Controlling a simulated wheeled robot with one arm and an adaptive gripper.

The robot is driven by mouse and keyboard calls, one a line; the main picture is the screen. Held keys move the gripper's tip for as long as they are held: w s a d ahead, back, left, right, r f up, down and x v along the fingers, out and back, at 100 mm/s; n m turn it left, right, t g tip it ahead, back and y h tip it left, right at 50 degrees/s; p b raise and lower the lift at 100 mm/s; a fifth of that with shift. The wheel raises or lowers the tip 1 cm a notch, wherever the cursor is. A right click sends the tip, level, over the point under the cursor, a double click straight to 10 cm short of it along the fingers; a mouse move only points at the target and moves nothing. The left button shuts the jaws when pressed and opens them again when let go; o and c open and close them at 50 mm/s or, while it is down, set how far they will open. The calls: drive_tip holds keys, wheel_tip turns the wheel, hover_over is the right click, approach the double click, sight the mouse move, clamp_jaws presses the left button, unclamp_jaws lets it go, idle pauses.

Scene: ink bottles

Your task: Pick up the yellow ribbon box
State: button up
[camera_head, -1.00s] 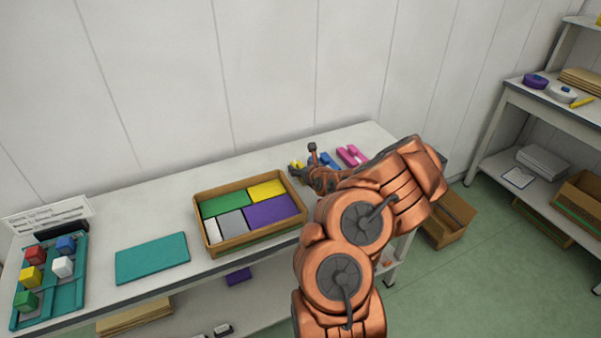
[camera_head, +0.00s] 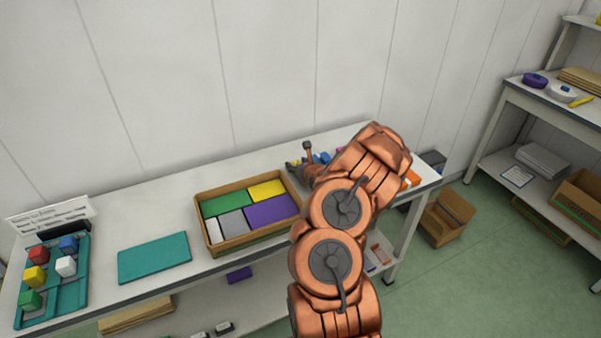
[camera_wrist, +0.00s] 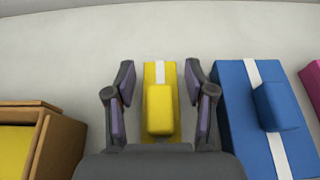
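The yellow ribbon box (camera_wrist: 160,70) has a white stripe and a raised yellow block on top. In the wrist view it lies between the two spread fingers of my gripper (camera_wrist: 160,88), with a narrow gap on each side. In the head view only a small yellow bit of the box (camera_head: 293,164) shows, since my arm hides most of that area. I cannot tell how high the fingertips are beside the box.
A blue ribbon box (camera_wrist: 243,110) stands close right of my gripper, with a pink one (camera_wrist: 313,80) beyond. A cardboard box (camera_wrist: 55,140) with coloured blocks stands to the left. A teal mat (camera_head: 155,257) and teal tray (camera_head: 75,290) lie further left.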

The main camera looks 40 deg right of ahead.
clamp_jaws()
drive_tip(key=shift+r, duration=0.1)
idle(0.3)
